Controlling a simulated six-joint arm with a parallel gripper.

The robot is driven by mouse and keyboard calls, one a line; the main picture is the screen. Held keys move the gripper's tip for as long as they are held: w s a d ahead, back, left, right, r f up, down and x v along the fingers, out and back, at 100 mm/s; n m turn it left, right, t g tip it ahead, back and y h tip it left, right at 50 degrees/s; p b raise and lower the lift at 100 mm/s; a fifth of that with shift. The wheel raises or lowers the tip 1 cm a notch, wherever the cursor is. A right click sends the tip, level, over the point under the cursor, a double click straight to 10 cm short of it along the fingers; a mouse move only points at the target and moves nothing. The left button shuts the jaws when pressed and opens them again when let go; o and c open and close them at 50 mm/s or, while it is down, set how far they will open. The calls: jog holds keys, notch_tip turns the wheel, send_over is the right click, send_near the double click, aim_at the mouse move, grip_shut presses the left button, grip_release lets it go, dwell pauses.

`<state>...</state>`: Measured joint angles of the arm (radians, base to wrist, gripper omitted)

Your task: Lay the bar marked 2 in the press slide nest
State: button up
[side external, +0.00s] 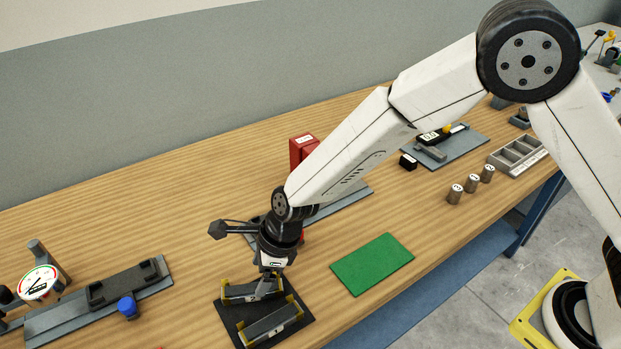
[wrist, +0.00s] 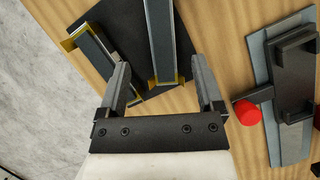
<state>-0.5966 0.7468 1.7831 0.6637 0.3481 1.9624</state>
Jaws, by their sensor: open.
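My gripper (side external: 265,291) points down, open, over a dark mat (side external: 232,319) near the table's front edge. Two grey bars lie there side by side between yellow end holders: a farther bar (side external: 238,292) and a nearer bar (side external: 274,325). In the wrist view the fingers (wrist: 160,72) are apart, with one bar (wrist: 161,40) between them in the picture and the other bar (wrist: 93,47) to the left. I cannot read a 2 on either bar. A black nest (wrist: 291,75) on a grey slide plate (wrist: 263,60) with a red knob (wrist: 247,112) lies right.
A red upright block (side external: 302,149), perhaps the press, stands behind my arm. A dial gauge (side external: 40,284) and a slide with a blue knob (side external: 127,306) are at left. A green mat (side external: 372,264) lies bare at right. Small cylinders (side external: 472,183) and a grey tray (side external: 516,156) are farther right.

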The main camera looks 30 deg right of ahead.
aim_at(252, 287)
jog(key=shift+x, duration=2.5)
jog(key=shift+w, duration=0.15)
grip_shut()
